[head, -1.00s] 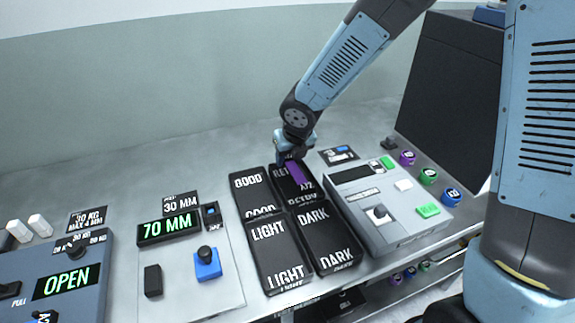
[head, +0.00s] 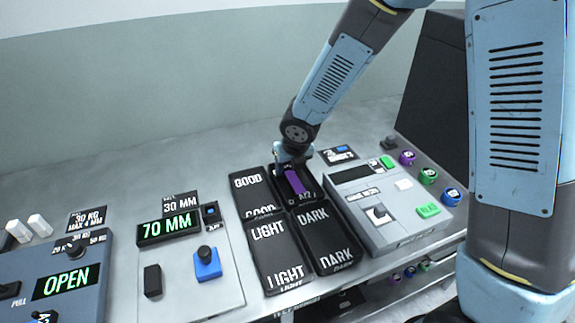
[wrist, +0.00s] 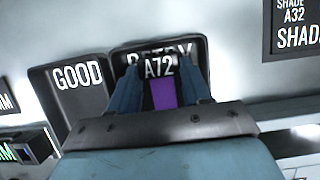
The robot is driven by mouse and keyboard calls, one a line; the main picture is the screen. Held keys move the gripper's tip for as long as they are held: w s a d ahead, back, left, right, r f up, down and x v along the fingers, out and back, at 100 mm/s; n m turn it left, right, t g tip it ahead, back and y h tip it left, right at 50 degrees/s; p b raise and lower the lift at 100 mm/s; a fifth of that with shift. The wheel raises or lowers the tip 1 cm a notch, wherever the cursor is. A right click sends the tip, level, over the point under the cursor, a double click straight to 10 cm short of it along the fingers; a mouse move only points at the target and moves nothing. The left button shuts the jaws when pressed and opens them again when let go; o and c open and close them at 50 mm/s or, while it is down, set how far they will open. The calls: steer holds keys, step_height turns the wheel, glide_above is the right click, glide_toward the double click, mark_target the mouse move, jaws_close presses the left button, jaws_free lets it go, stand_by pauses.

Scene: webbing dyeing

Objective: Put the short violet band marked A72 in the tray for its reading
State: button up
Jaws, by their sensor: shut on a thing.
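The short violet band (head: 295,182) is in my gripper (head: 291,167), over the back right tray, the RETRY tray (head: 317,190). Its A72 tag (wrist: 158,66) shows between my fingers in the wrist view, in front of the RETRY lettering. The gripper is shut on the band. In the head view the band reaches down into the tray's outline; I cannot tell whether it touches the floor. The other trays are GOOD (head: 252,190), LIGHT (head: 275,255) and DARK (head: 328,240), and they look empty.
Right of the trays stands a grey instrument (head: 385,215) with a green READ button (head: 428,211). Several coloured rolls (head: 428,176) lie beyond it. On the left are a panel reading 70 MM (head: 169,227) and one reading OPEN (head: 66,281).

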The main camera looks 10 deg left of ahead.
mark_target(296, 182)
steer(key=shift+f, duration=0.15)
steer(key=o, duration=1.2)
steer(key=shift+v, duration=6.3)
steer(key=shift+a, duration=0.1)
steer(key=shift+w, duration=0.1)
